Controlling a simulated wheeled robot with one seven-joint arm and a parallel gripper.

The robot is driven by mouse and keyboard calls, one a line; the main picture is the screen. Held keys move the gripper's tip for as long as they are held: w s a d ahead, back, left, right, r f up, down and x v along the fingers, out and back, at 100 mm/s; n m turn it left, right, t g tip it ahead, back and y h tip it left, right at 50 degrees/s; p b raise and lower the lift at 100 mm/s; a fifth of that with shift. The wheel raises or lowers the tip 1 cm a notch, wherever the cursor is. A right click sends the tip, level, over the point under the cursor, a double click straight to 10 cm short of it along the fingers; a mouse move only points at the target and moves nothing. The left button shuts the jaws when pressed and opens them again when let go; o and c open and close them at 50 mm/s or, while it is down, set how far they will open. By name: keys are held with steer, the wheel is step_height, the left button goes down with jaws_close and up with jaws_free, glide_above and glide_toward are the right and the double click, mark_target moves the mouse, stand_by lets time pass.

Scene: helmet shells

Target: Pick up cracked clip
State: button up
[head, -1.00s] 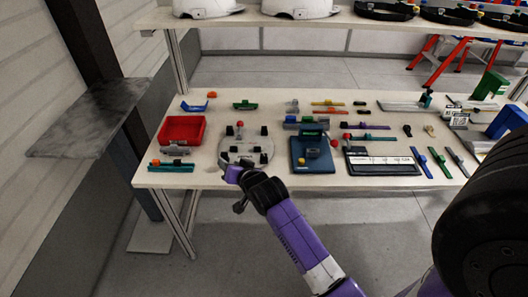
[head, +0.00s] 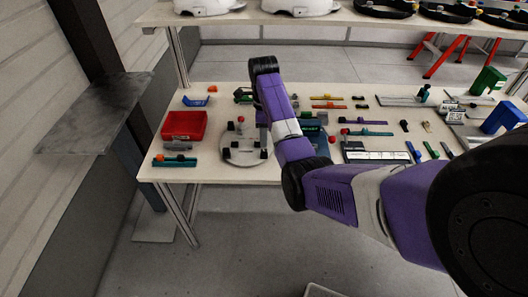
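I cannot make out a crack on any part at this size, so I cannot tell which one is the cracked clip. A small green clip-like part (head: 242,97) lies at the back of the table, just left of my raised arm. A blue clip-like part (head: 195,101) with an orange piece by it lies at the back left. My wrist (head: 263,66) is above the back edge of the table near the green part. My gripper is mostly hidden behind my own arm, and its fingers cannot be made out.
The table (head: 215,125) holds a red bin (head: 184,125), a round grey fixture (head: 240,153) with black blocks, and several coloured strips and tools to the right. A shelf with helmet shells (head: 300,7) is above the back. A grey ledge (head: 95,115) stands left.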

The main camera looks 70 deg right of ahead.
mark_target(264, 150)
step_height(264, 150, down, 6)
steer(key=shift+s+f+p, duration=0.1)
steer(key=shift+f+p, duration=0.15)
steer(key=shift+p, duration=0.4)
jaws_close()
